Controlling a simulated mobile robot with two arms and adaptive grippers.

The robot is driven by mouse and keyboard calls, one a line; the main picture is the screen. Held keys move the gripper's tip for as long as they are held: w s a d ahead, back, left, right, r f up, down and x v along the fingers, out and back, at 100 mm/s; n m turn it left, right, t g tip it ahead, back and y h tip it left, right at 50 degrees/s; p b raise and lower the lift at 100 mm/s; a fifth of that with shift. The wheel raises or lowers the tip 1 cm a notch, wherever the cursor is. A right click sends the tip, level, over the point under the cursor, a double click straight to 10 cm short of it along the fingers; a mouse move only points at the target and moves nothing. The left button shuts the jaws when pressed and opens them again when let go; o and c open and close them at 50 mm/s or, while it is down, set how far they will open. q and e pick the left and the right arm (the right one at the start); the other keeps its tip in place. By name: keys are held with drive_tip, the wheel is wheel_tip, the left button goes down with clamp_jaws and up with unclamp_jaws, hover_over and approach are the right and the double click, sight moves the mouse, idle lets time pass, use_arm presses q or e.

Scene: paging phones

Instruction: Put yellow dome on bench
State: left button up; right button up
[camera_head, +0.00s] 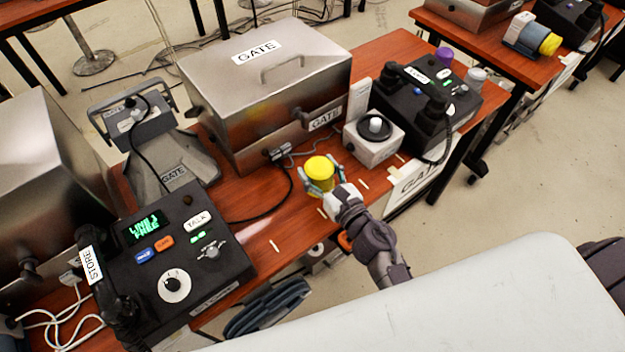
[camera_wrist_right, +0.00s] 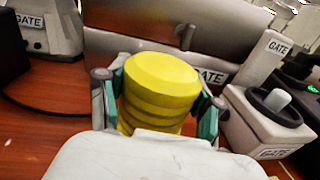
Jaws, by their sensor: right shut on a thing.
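The yellow dome (camera_head: 319,170) is a yellow, ribbed, rounded piece above the front part of the wooden bench (camera_head: 262,262). My right gripper (camera_head: 322,186) is shut on it, with one finger on each side. In the right wrist view the yellow dome (camera_wrist_right: 160,88) stands upright between the teal finger pads of the right gripper (camera_wrist_right: 163,105). Its lower end is hidden behind the gripper body, so I cannot tell whether it touches the bench. My left gripper is not in view.
A metal box (camera_head: 265,95) labelled GATE stands behind the dome. A white box with a black dial (camera_head: 376,128) is to its right. A black STORE phone unit (camera_head: 165,250) is at left. Small pale strips lie on bare wood around the dome.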

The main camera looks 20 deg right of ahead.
sight(313, 180)
drive_tip(key=shift+w+a+f, duration=0.45)
drive_tip(key=shift+w+f, duration=0.05)
drive_tip(key=shift+w, duration=0.15)
drive_tip(key=shift+f+b, duration=0.8)
drive_tip(key=shift+f, duration=1.2)
drive_tip(key=shift+f, duration=0.25)
drive_tip(key=o, duration=1.2)
drive_tip(key=shift+r, duration=0.1)
drive_tip(key=shift+c, duration=0.2)
drive_tip(key=shift+r, duration=0.1)
